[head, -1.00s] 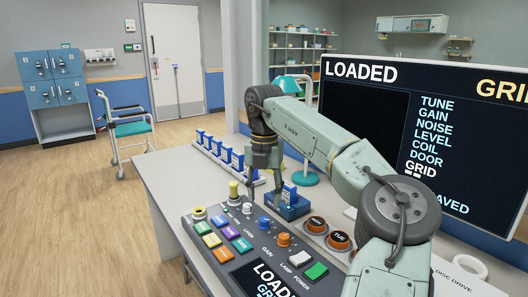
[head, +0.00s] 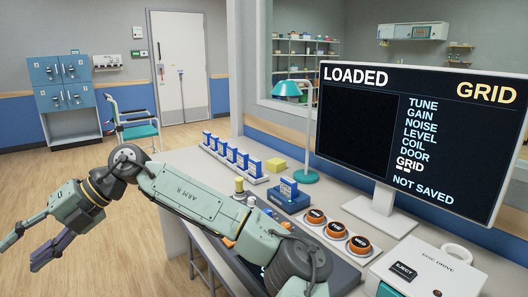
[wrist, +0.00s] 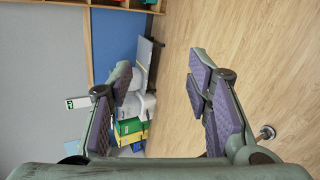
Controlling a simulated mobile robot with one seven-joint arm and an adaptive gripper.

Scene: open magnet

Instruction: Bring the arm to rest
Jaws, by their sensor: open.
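My gripper (head: 28,247) is at the lower left of the head view, out over the wooden floor beyond the desk's left side. Its fingers are apart with nothing between them. My arm stretches from the lower right across the near part of the desk. In the wrist view my gripper (wrist: 168,100) also shows open and empty, its purple pads wide apart. The control panel (head: 345,275) on the desk is partly hidden by my arm. A blue cartridge stands upright in a dark blue holder (head: 288,203) behind it.
A monitor (head: 352,170) reads LOADED, GRID and NOT SAVED. A disc drive (head: 440,265) is at the lower right. A row of blue cartridges (head: 229,155), a yellow block (head: 276,164) and a teal lamp (head: 288,90) are on the desk. A wheeled chair (head: 135,130) stands on open floor.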

